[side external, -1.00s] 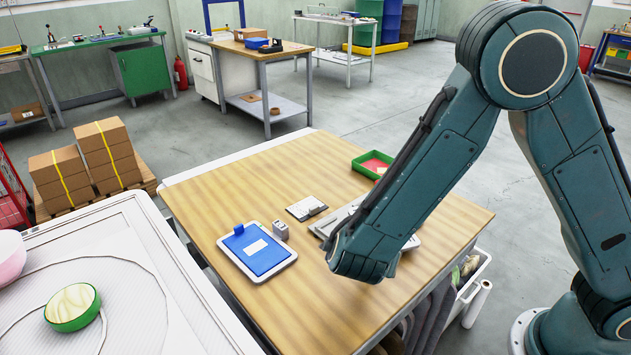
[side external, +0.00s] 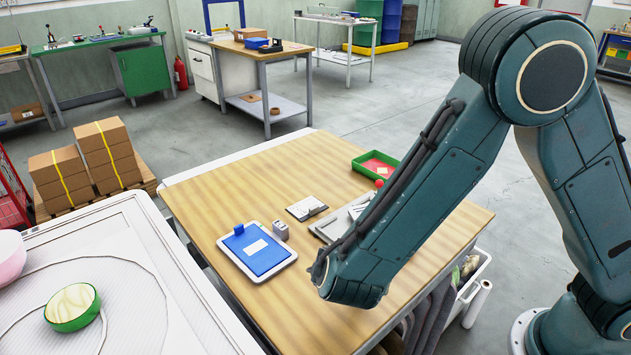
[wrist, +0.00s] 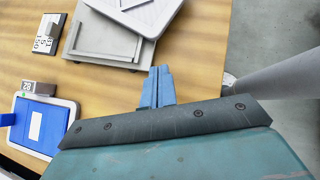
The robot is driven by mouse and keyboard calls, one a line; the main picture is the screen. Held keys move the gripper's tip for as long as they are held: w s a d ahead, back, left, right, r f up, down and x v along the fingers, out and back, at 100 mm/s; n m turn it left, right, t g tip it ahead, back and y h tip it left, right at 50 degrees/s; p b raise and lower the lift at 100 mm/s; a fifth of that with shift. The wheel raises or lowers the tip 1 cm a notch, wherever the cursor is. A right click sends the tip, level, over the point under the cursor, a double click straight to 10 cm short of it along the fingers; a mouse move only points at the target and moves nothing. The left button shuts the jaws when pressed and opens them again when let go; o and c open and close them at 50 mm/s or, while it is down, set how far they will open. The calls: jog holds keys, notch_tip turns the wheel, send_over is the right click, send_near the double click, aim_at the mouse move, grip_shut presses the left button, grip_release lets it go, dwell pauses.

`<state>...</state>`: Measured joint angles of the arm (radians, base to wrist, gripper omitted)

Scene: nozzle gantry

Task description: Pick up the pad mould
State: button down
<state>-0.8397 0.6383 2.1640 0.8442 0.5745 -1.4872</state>
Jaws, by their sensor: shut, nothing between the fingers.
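No label in view names the pad mould. A shallow grey tray with a raised rim (wrist: 82,55) is a possible one. In the wrist view it lies above and left of my fingers, partly under a pale plate (wrist: 160,17). A blue tabbed slab on a white rounded tray (wrist: 70,106) is at the lower left, and also shows in the side view (side external: 275,267). My gripper (wrist: 160,70) is shut and empty, its blue-grey fingers together. They appear apart from the grey tray; height is unclear. The arm hides my fingers in the side view.
A round green dish (side external: 72,307) lies on the separate white surface at left. The wooden tabletop's back left is clear.

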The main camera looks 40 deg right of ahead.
jog(key=v, duration=0.9)
jog(key=shift+r, duration=0.25)
jog(key=c, duration=1.2)
grip_release()
jog(key=shift+a, duration=0.15)
jog(key=shift+c, duration=0.2)
jog(key=w+d+r+m+g+y, duration=0.2)
jog(key=w+d+m+g+y, duration=0.4)
jog(key=d+m, duration=0.75)
jog(key=w+d+r+m+t+y, duration=0.1)
jog(key=d+r+m, duration=0.3)
jog(key=d+m, duration=0.3)
jog(key=d+r+m+t+y, duration=0.1)
jog(key=d+r+m+t, duration=0.15)
jog(key=d+m, duration=0.35)
jog(key=shift+g, duration=0.35)
jog(key=shift+w+f, duration=0.1)
jog(key=shift+f, duration=4)
jog(key=shift+f, duration=0.1)
